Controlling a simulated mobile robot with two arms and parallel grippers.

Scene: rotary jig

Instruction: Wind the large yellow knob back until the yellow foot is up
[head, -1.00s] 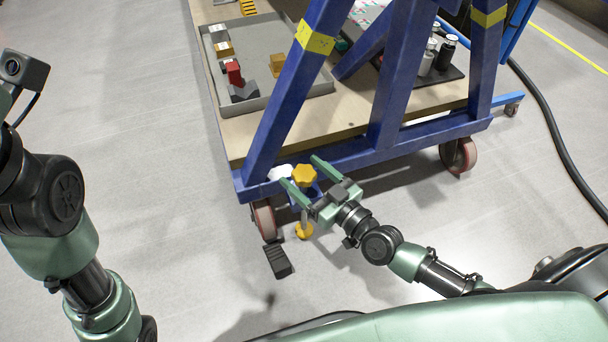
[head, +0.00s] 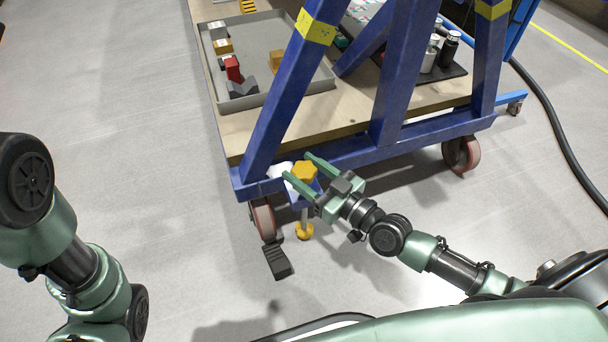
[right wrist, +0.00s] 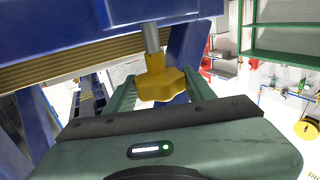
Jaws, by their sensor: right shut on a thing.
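The large yellow knob (head: 304,174) sits at the corner of the blue frame, on a vertical threaded rod. The yellow foot (head: 304,231) is at the rod's lower end, low near the floor; I cannot tell whether it touches. My right gripper (head: 296,168) is shut on the knob, one finger on each side. In the right wrist view the knob (right wrist: 162,84) shows between the two green fingers, with the grey rod behind it. My left arm shows at the left edge of the head view, but its gripper is out of view.
A red caster wheel (head: 262,218) with a black pedal (head: 277,262) stands just left of the foot. The blue frame (head: 380,155) rises close behind my right gripper. A grey tray (head: 262,100) with blocks lies on the wooden deck. The floor in front is clear.

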